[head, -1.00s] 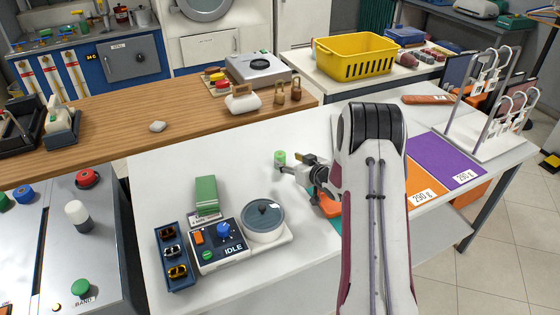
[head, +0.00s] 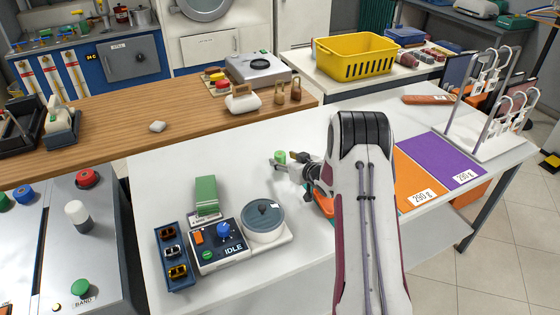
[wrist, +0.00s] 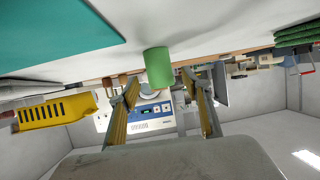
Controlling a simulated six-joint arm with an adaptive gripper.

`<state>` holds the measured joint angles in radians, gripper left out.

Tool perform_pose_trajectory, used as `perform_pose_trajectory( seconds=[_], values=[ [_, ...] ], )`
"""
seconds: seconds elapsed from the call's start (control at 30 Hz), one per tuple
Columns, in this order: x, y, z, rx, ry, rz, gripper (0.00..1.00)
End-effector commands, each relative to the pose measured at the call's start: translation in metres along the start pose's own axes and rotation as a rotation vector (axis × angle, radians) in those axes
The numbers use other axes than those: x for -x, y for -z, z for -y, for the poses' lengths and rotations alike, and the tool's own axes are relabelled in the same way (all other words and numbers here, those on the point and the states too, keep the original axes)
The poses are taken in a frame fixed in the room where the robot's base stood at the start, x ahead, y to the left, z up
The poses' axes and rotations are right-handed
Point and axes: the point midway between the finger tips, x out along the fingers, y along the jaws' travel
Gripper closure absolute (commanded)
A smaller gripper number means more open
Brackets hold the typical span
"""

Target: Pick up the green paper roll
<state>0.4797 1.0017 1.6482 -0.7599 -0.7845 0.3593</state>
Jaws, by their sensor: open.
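The green paper roll (head: 280,157) stands upright on the white table, near the table's middle. In the wrist view the roll (wrist: 158,67) is centred, just ahead of and between the finger tips. My gripper (head: 278,164) is low at the table, close to the roll, and partly covers its lower part in the head view. In the wrist view my gripper (wrist: 160,86) is open, with one finger on each side and a clear gap between them. I cannot tell whether a finger touches the roll.
A device with a round grey pot (head: 264,217) and a stack of green pads (head: 206,193) stand to the left. Orange (head: 414,182) and purple (head: 446,160) mats lie to the right. A white rack (head: 487,135) stands at the right edge. The table behind the roll is clear.

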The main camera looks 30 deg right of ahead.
Motion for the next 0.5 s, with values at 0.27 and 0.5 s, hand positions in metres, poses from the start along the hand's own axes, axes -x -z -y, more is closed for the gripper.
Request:
perform_pose_trajectory(
  seconds=[0.27, 0.5],
  values=[
    [-0.026, -0.002, 0.001, 0.000, 0.001, 0.000, 0.52],
    [-0.035, -0.002, 0.001, 0.000, 0.000, 0.001, 0.52]
  ],
)
